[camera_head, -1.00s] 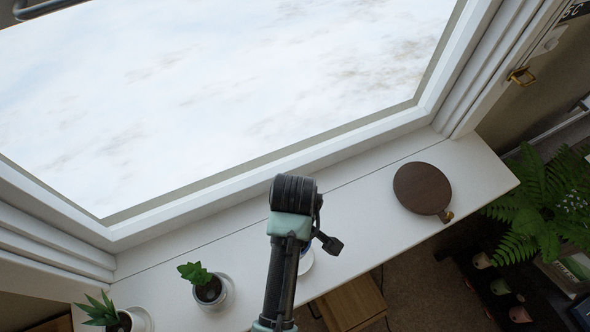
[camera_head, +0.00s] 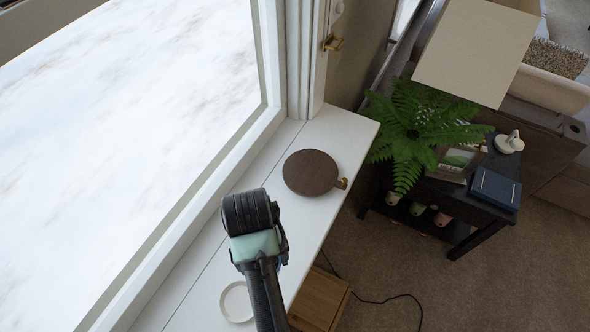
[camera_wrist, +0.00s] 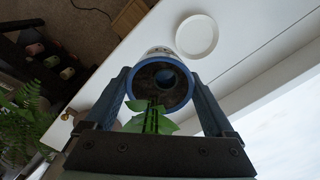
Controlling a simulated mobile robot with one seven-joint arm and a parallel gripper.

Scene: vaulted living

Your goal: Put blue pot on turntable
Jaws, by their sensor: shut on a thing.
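The blue pot (camera_wrist: 139,84) has a blue rim, dark soil and a green leafy plant. It sits between the two fingers of my gripper (camera_wrist: 160,77), which is shut on it, above the white sill. In the head view my arm hides nearly all of the pot and the fingers. The turntable (camera_head: 310,172) is a dark brown round disc with a small brass knob at its edge. It lies on the sill, beyond and to the right of my wrist, apart from it. In the wrist view my left finger mostly covers it.
An empty white saucer (camera_head: 237,302) lies on the sill (camera_head: 335,130) left of my arm. A fern (camera_head: 420,125) stands past the sill's end, by a dark side table (camera_head: 465,215). A wooden box (camera_head: 318,300) is below the sill's edge. The turntable's top is bare.

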